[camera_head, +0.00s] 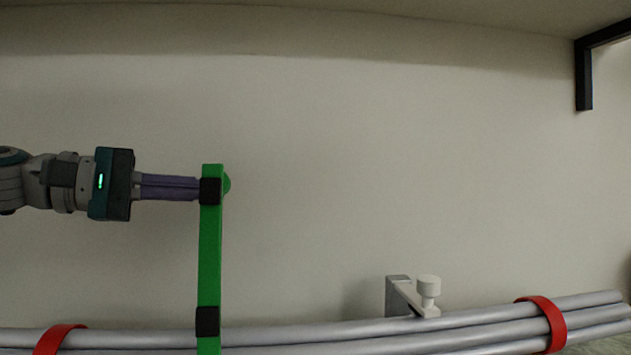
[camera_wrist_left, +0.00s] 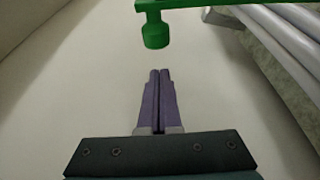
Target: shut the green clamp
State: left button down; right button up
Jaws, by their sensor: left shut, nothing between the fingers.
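The green clamp (camera_head: 209,255) stands upright at lower centre-left in the head view, as a long bar with two black bands. A green round knob (camera_head: 227,183) shows at the right of its top end. In the left wrist view the green clamp (camera_wrist_left: 195,3) crosses the top, with its knob (camera_wrist_left: 156,32) hanging down. My left gripper (camera_head: 197,188) comes in from the left, its purple fingers shut and empty, tips beside the bar's upper end. In the left wrist view, the fingertips (camera_wrist_left: 159,72) point at the knob with a gap between. My right gripper is out of view.
Long grey rods (camera_head: 385,335) lie along the bottom, bundled by red straps (camera_head: 549,322). A grey bracket with a white knob (camera_head: 428,290) stands behind them. A black bracket (camera_head: 584,75) hangs at the upper right. The space before the pale wall is clear.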

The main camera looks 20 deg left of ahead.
pick_arm(q)
jog(key=shift+s+d+r, duration=0.2)
jog(key=shift+s+d, duration=0.15)
jog(key=shift+s, duration=0.2)
jog(key=shift+s+d+r, duration=0.15)
jog(key=shift+s+d, duration=0.2)
jog(key=shift+s, duration=0.2)
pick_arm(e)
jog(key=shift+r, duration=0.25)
